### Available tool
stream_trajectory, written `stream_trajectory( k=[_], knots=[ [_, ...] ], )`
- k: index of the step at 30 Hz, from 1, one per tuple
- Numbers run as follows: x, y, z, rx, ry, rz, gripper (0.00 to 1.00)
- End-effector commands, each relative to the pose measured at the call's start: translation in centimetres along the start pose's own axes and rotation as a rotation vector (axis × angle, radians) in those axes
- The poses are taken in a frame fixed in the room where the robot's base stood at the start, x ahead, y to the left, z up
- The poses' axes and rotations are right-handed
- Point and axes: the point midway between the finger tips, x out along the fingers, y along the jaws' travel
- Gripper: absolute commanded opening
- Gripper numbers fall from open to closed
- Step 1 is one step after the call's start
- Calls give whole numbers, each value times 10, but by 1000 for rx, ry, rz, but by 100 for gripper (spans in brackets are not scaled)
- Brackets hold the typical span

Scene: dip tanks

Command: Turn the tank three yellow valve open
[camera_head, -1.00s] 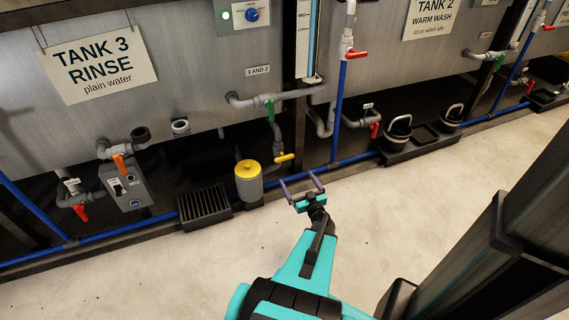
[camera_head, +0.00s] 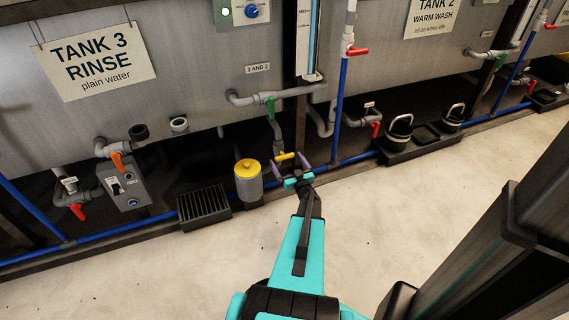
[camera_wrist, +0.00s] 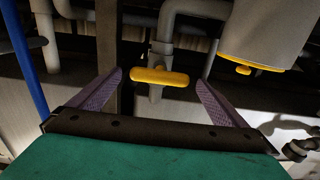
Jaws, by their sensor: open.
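The yellow valve handle (camera_head: 285,156) sits low on the grey pipe below tank three (camera_head: 95,60), right of the yellow-lidded canister. In the wrist view the yellow valve handle (camera_wrist: 160,77) lies crosswise, between and just beyond my fingertips. My gripper (camera_head: 290,168) is open, its two purple fingers on either side of the handle in the head view. In the wrist view my gripper (camera_wrist: 160,82) holds nothing, with a gap visible between each finger and the handle. Whether the fingertips reach past the handle in depth is hard to tell.
A grey canister with a yellow lid (camera_head: 248,182) stands close left of the handle; it also shows in the wrist view (camera_wrist: 270,35). A blue pipe (camera_head: 350,160) runs along the floor edge. A black grate (camera_head: 204,207) lies further left. The floor (camera_head: 410,215) in front is clear.

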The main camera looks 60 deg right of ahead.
Motion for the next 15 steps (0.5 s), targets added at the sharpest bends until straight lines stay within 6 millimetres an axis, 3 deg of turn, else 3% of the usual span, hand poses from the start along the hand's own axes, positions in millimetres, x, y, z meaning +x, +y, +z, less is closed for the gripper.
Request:
stream_trajectory(
  k=[6, 15],
  knots=[
    [14, 0, 0, 1, 0, 0, 97],
    [15, 0, 0, 1, 0, 0, 97]
  ],
)
